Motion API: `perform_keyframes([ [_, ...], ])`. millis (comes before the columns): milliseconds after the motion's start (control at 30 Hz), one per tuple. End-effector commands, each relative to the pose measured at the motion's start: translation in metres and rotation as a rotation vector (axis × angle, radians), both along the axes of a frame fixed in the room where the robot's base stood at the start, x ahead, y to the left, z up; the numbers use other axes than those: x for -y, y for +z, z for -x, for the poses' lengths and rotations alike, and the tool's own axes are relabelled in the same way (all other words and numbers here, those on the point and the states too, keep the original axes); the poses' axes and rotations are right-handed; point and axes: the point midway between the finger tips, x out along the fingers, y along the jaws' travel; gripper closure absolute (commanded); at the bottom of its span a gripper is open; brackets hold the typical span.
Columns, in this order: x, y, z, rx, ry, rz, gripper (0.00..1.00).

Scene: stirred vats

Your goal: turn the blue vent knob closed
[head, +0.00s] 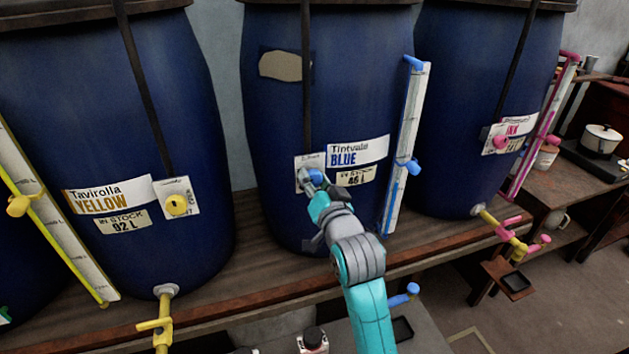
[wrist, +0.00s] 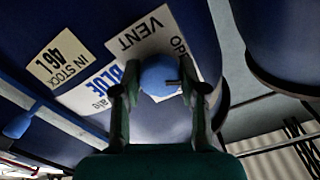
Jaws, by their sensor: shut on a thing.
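The blue vent knob (wrist: 160,77) sits on a white plate (wrist: 150,40) lettered VENT on the front of the middle vat (head: 335,100). My gripper (wrist: 160,95) has one finger on each side of the knob and is shut on it. A dark pointer mark shows on the knob's face in the wrist view. In the head view my gripper (head: 310,180) covers part of the plate, and a bit of the blue knob (head: 316,176) shows beside the fingers. Some of the plate's lettering is hidden by the gripper.
A sight tube (head: 407,145) with blue fittings stands right of the knob. A blue tap (head: 404,296) is below. The yellow vat (head: 110,130) stands left and the pink-labelled vat (head: 480,110) right. The wooden bench edge (head: 250,297) runs underneath.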

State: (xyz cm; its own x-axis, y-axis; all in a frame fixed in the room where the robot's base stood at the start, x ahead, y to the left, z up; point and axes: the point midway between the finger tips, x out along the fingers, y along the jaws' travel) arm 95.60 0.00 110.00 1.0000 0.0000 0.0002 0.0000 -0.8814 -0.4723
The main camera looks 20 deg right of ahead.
Motion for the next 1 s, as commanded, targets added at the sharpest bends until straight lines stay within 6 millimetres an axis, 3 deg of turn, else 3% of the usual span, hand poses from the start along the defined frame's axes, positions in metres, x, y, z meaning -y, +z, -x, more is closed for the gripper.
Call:
perform_keyframes([
  [1000, 0.0003, -0.0011, 0.0000, -0.002, -0.001, -0.915, 0.93],
])
